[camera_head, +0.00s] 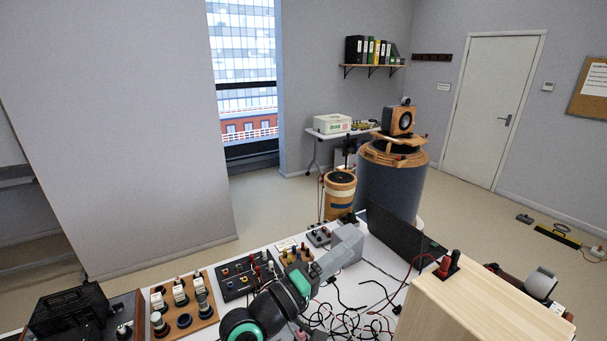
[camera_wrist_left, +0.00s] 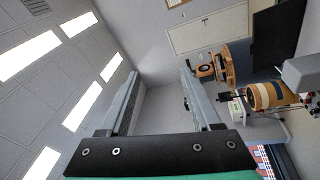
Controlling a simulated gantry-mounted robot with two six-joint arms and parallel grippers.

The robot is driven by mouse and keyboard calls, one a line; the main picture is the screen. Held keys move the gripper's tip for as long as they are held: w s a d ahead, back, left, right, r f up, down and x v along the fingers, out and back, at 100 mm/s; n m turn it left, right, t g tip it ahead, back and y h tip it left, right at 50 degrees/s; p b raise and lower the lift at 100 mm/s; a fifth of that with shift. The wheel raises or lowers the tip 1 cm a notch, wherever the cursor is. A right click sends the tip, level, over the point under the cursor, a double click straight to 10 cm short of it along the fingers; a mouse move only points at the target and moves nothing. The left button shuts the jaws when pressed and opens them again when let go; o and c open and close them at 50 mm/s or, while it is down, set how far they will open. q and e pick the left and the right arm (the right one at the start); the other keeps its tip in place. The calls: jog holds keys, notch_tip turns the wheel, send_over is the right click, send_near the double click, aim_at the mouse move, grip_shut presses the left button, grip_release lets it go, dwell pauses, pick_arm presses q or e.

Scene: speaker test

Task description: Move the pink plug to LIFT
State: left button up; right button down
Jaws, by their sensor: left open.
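My left gripper (camera_head: 345,247) reaches up over the back of the bench in the head view. In the left wrist view its jaws (camera_wrist_left: 158,80) are apart with nothing between them, facing the room and door. A black panel with several sockets and coloured plugs (camera_head: 248,277) lies left of my arm. A wooden board with dark round sockets and small labels (camera_head: 184,320) sits farther left. I cannot pick out the pink plug with certainty or read a LIFT label. My arm hides part of the bench.
Loose dark cables (camera_head: 370,318) lie right of my arm. A pale wooden box (camera_head: 475,305) with red and black terminals stands at the front right. A dark upright panel (camera_head: 400,240) is at the back. A speaker (camera_head: 399,121) stands on a drum beyond the bench.

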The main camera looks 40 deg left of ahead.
pick_arm(q)
jog(key=s+d+r+m+t, duration=0.25)
jog(key=s+r+m, duration=0.2)
jog(key=r, duration=0.45)
jog(key=s+d+r+m+t, duration=0.1)
jog(key=s+d+r+m, duration=0.3)
jog(key=r, duration=0.6)
jog(key=s+r+m+t+y, duration=0.2)
jog(key=s+r+m+t, duration=0.25)
jog(key=s+r, duration=0.55)
notch_tip(320, 180, up, 24)
jog(key=p, duration=2.3)
jog(key=shift+a+f, duration=0.15)
jog(key=shift+a, duration=0.2)
